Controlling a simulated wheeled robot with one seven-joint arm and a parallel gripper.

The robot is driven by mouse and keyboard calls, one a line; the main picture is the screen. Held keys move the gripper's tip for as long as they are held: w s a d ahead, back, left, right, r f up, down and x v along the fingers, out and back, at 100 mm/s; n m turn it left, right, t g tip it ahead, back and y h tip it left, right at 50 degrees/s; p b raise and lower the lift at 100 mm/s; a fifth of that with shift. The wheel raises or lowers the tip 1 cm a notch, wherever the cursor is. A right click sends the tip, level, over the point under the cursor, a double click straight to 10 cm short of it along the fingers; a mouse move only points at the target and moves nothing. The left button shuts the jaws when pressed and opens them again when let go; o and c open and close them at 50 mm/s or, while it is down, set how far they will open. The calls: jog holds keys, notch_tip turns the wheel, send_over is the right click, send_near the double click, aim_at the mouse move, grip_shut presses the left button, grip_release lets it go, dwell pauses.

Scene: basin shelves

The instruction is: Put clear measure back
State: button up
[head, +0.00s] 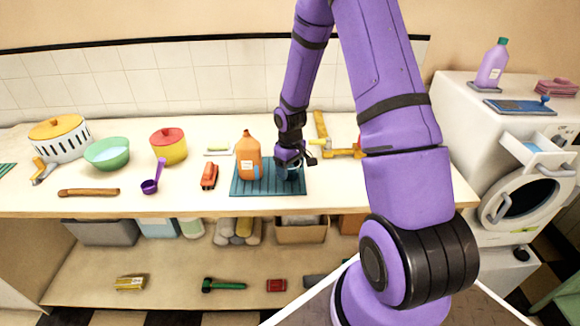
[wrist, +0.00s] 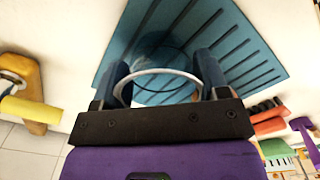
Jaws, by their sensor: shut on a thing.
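The clear measure (head: 289,173) is a see-through cup at the right part of the teal ribbed mat (head: 267,190). In the wrist view its pale round rim (wrist: 164,72) lies between the two fingers of my gripper (wrist: 161,82), and the mat (wrist: 240,45) shows through and beyond it. My gripper (head: 291,158) is shut on the measure from above. The measure looks upright on or just over the mat; I cannot tell if its base touches. My gripper hides part of it in the head view.
An orange bottle (head: 249,157) stands on the mat just left of the measure. A red toy-like item (head: 209,176) lies left of the mat. Yellow tools (head: 345,152) lie to the right. A purple ladle (head: 152,184) and pots are further left. Counter in front is mostly clear.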

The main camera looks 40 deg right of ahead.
jog(key=shift+f, duration=0.25)
jog(key=o, duration=1)
jog(key=shift+o, duration=0.2)
notch_tip(320, 180, up, 11)
